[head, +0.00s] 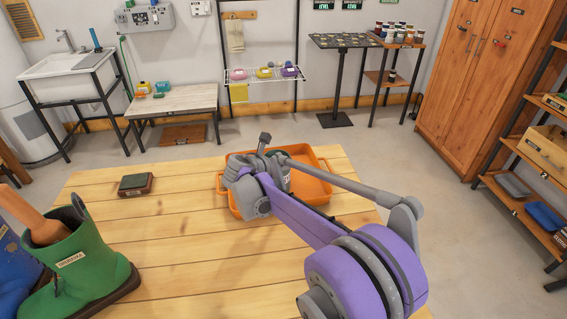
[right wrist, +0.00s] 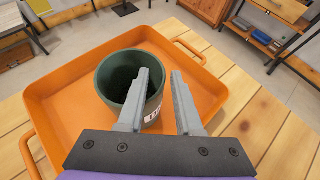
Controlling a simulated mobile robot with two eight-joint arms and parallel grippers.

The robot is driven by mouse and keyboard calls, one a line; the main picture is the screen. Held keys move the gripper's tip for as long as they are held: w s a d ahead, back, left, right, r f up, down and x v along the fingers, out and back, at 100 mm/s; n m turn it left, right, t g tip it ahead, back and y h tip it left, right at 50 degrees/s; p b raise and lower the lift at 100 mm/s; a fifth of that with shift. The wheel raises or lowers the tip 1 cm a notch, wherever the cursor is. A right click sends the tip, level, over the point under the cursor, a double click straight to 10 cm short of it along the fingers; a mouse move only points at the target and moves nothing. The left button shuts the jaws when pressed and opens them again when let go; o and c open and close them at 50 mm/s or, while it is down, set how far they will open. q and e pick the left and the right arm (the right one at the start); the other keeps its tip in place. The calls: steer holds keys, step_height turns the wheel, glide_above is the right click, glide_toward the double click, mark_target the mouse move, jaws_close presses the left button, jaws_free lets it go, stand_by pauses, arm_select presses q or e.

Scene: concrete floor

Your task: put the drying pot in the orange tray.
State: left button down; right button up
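The dark green pot (right wrist: 115,78) stands upright inside the orange tray (right wrist: 62,85) in the right wrist view. A white label shows on its near right side, partly covered by a finger. My right gripper (right wrist: 163,75) is at the pot's near right side with its fingers apart. One finger overlaps the pot's mouth and the other is outside its wall; I cannot tell whether either touches. In the head view my right arm and gripper hide most of the pot in the tray (head: 318,190). My left gripper is not in view.
The tray sits on a wooden plank table (head: 150,235). A green boot (head: 85,262) with a brown rod-like thing in it stands at the left, beside a blue boot (head: 12,265). A small green-topped block (head: 136,184) lies left of the tray. The table's middle left is clear.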

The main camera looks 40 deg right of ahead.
steer(key=v, duration=1.2)
steer(key=s+a+f+m+y, duration=0.3)
steer(key=s+a+f+m, duration=0.2)
steer(key=s+m, duration=0.2)
steer(key=s+a+f+m+y, duration=0.4)
steer(key=s+a+f+m, duration=0.1)
steer(key=s, duration=0.4)
steer(key=s+a+f+m+t+y, duration=0.1)
steer(key=s+a+f+m+y, duration=0.3)
steer(key=s+a+f+m, duration=0.2)
steer(key=shift+s+a+f+m, duration=0.1)
steer(key=shift+s+m, duration=0.4)
steer(key=shift+m, duration=0.3)
steer(key=shift+s+f+m, duration=0.1)
steer(key=shift+s+m, duration=0.45)
steer(key=shift+m, duration=0.25)
steer(key=shift+s+a+f, duration=0.15)
steer(key=shift+a, duration=0.05)
steer(key=shift+w+r+p, duration=0.25)
steer(key=shift+r+p, duration=0.6)
steer(key=shift+r, duration=0.25)
steer(key=shift+w, duration=0.15)
